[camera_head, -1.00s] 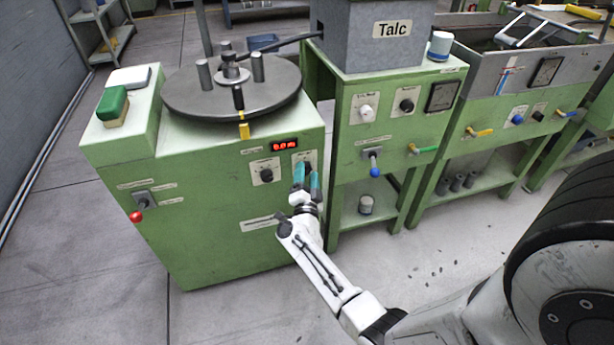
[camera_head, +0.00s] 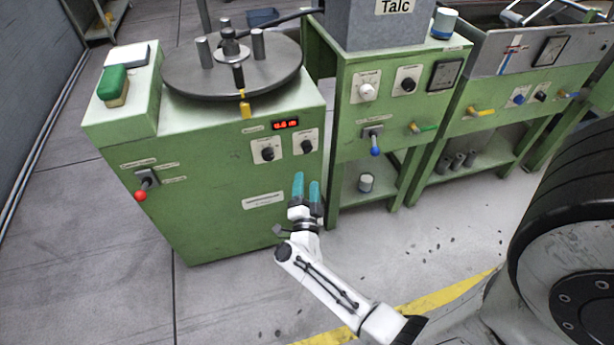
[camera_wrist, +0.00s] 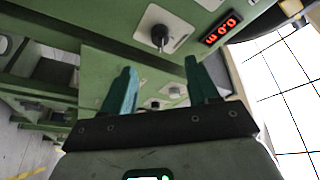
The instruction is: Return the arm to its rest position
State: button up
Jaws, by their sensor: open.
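My white arm reaches up from the lower right in the head view. My gripper (camera_head: 306,187), with two teal fingers, is in front of the right part of the green machine with the turntable, below its two black knobs. The fingers are apart with nothing between them. In the wrist view my gripper (camera_wrist: 160,90) also shows open and empty. Beyond the fingers there are a black knob (camera_wrist: 160,36) and a red digital display (camera_wrist: 219,30) on the green panel.
The green machine (camera_head: 215,190) stands at the left, with a red-tipped lever (camera_head: 140,194) on its front. A green stand (camera_head: 345,130) under the Talc hopper (camera_head: 380,25) is to its right. Clear floor (camera_head: 240,300) lies in front, with a yellow line (camera_head: 450,295).

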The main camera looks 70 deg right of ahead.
jog(key=shift+a, duration=0.1)
dwell(0.6)
jog(key=w+a+r+n+t+y, duration=0.2)
jog(key=w+a+n+t+y, duration=0.7)
jog(key=w+a+n+y, duration=0.15)
jog(key=s+a+f+n+g+y, duration=0.1)
jog(key=s+a+n+g+y, duration=0.1)
jog(key=a+n+y, duration=0.4)
jog(key=s+a+f+n+g+y, duration=0.15)
jog(key=a+n+y, duration=0.25)
jog(key=a, duration=0.4)
jog(key=s+r+n+g+h, duration=0.1)
jog(key=s+n+g+h, duration=0.15)
jog(key=s+g, duration=1.35)
jog(key=s+r+t+p, duration=0.2)
jog(key=r+p, duration=0.5)
jog(key=s+r+t+p, duration=0.2)
jog(key=r+p, duration=0.4)
jog(key=r, duration=0.1)
jog(key=shift+s+r+y+p, duration=0.2)
jog(key=shift+s+y+p, duration=0.15)
jog(key=shift+y+p, duration=0.05)
